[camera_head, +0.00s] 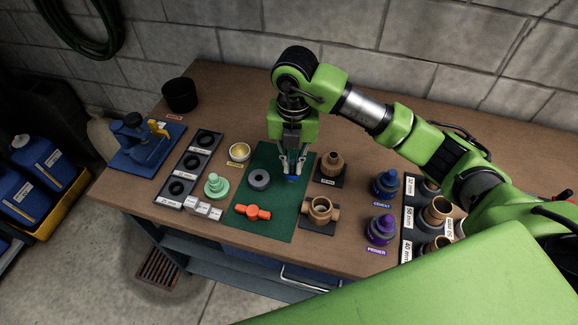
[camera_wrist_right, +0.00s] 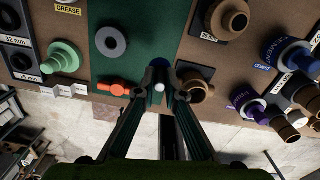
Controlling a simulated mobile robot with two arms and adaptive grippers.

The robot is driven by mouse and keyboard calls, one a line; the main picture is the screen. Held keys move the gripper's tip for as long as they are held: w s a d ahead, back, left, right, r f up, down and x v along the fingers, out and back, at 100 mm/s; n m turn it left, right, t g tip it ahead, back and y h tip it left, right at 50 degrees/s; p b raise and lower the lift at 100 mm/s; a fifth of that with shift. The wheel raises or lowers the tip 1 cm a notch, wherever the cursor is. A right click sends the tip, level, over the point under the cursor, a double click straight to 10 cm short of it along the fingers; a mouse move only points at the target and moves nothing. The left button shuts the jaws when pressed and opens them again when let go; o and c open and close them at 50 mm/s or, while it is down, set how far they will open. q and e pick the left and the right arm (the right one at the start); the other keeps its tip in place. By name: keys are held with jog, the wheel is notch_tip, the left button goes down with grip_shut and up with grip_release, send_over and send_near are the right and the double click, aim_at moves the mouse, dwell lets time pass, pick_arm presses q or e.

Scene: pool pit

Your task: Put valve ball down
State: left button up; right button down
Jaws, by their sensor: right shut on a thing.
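My right gripper (camera_head: 291,173) points down over the green mat (camera_head: 285,225) on the workbench. In the right wrist view only a little of the ball (camera_wrist_right: 160,62) shows between the fingertips; the fingers hide the rest. I cannot tell whether the ball touches the mat. A grey ring (camera_head: 260,180) and an orange handle (camera_head: 252,212) lie on the mat, left of the gripper. My left gripper is not in view.
A brown valve body (camera_head: 320,211) and another brown fitting (camera_head: 332,165) stand right of the mat. Blue (camera_head: 386,184) and purple (camera_head: 381,230) containers stand farther right. A mint-green stepped piece (camera_head: 216,186) and gold grease bowl (camera_head: 239,152) are left. The mat's front is bare.

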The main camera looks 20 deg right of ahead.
jog(key=shift+w+f, duration=0.75)
jog(key=shift+f, duration=0.2)
jog(key=shift+w+f+p, duration=0.1)
jog(key=shift+f+p, duration=0.25)
jog(key=shift+p, duration=0.25)
notch_tip(320, 180, down, 2)
jog(key=shift+a+f+p, duration=0.1)
jog(key=shift+p, duration=0.5)
jog(key=shift+f, duration=0.2)
jog(key=shift+f, duration=0.1)
jog(key=shift+f+b, duration=0.15)
jog(key=shift+b, duration=0.15)
jog(key=c, duration=2.1)
grip_release()
